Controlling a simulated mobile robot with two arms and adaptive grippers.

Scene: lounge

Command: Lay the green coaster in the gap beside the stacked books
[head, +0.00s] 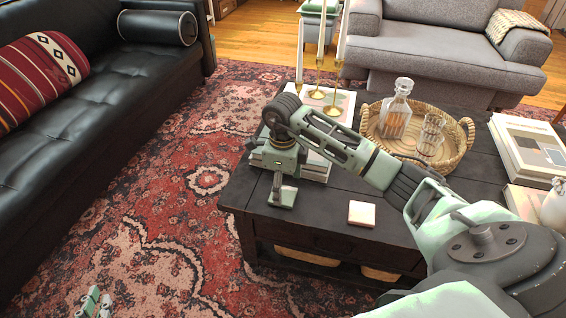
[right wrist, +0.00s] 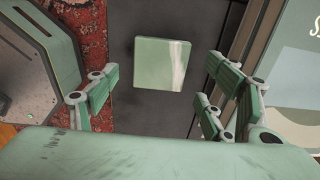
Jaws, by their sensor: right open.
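The green coaster (right wrist: 160,62) lies flat on the dark tabletop in the right wrist view, with a pale shine on one side. In the head view it shows low beneath my right gripper (head: 283,184), near the table's left end. My right gripper is open, and its fingers (right wrist: 155,98) stand apart on either side with nothing between them. The stacked books (head: 316,172) are just behind the gripper, partly hidden by my arm. A book also shows at the right of the wrist view (right wrist: 290,70). My left gripper (head: 95,302) is barely in view at bottom left.
A cream-pink square block (head: 362,213) lies on the table (head: 330,225) right of the gripper. Brass candlesticks (head: 318,80) stand on the books. More books (head: 530,150) lie at the right.

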